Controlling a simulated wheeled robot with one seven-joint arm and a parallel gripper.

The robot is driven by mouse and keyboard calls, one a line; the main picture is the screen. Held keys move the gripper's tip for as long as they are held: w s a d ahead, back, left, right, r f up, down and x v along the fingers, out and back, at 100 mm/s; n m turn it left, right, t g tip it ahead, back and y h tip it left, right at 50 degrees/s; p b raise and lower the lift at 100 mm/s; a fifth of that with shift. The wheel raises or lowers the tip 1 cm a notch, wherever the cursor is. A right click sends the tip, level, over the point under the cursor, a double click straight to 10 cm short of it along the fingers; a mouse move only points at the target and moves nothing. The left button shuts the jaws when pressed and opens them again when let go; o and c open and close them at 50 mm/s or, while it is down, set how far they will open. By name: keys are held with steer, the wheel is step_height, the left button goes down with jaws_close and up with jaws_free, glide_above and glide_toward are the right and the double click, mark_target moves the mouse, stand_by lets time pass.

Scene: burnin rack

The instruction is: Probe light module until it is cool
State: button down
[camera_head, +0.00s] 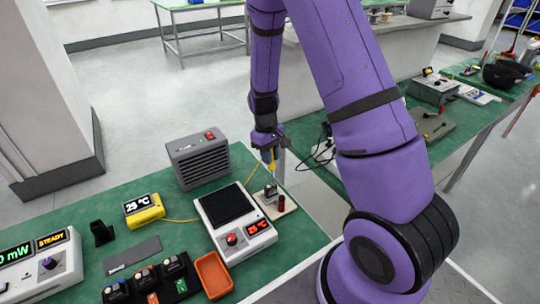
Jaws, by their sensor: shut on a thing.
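My gripper (268,150) points down over the right end of the green bench. It is shut on a yellow-handled probe (270,163). The thin probe tip points down at a small silver module (269,191) on a cream board, which seems to be the light module. I cannot tell whether the tip touches it. A yellow cable runs from the probe side to the yellow thermometer (146,211), whose display seems to read 25 or 29 °C. A white hot plate unit (233,240) with a black top and small red digits stands left of the module.
A grey fan-like box (200,161) with a red switch stands behind the hot plate. A small red cylinder (281,202) is beside the module. An orange bin (213,275), black module tray (178,288), black stand (102,232) and meter showing STEADY (38,268) lie left.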

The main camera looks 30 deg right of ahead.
steer(key=shift+f, duration=0.35)
stand_by(0.5)
steer(key=shift+r, duration=3.5)
